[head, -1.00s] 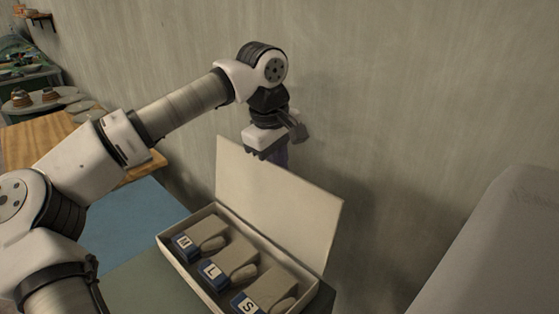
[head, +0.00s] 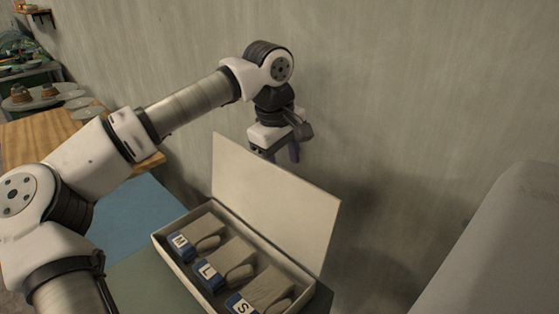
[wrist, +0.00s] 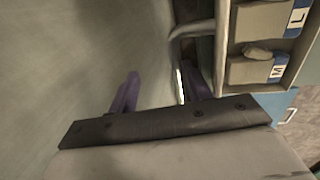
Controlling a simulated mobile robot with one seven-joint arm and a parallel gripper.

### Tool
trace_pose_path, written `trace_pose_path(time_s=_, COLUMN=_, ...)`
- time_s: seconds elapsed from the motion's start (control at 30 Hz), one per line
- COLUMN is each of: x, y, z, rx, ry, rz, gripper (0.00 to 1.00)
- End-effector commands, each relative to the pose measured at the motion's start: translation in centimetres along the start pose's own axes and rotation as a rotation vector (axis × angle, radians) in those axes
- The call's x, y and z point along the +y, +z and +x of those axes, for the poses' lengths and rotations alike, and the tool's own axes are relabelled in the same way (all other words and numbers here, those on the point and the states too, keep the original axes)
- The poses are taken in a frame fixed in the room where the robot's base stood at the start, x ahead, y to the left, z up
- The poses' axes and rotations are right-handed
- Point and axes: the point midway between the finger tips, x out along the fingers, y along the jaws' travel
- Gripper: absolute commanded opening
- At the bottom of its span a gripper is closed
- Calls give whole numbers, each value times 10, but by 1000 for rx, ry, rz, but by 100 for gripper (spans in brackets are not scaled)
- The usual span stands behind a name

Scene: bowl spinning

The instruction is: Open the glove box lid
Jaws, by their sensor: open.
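The glove box (head: 170,257) is a pale, shallow box at lower centre in the head view. Its lid (head: 275,200) stands steeply raised along the wall-side edge, leaving the inside uncovered. My gripper (head: 281,156) is open above the lid's top edge, by the wall. In the wrist view its purple fingers (wrist: 160,88) are spread apart, with a thin bright edge beside the right finger; I cannot tell whether they touch the lid. The box also shows in the wrist view (wrist: 222,45) at upper right.
Gloves (head: 240,272) in compartments labelled M, L and S fill the box. The grey wall (head: 400,90) is close behind the lid and gripper. A large pale rounded object (head: 505,245) stands at right. A wooden table (head: 30,140) with plates is at left.

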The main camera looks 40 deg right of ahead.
Motion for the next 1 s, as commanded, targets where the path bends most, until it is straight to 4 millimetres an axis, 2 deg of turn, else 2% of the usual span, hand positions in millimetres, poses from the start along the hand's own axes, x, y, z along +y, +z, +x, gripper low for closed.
trace_pose_path(time_s=0.67, x=4, y=2, z=-5, rx=-1, ry=17, rz=4, gripper=32)
trace_pose_path(time_s=0.77, x=4, y=2, z=-16, rx=-1, ry=19, rz=3, gripper=32)
trace_pose_path(time_s=1.0, x=3, y=2, z=-68, rx=1, ry=19, rz=2, gripper=32)
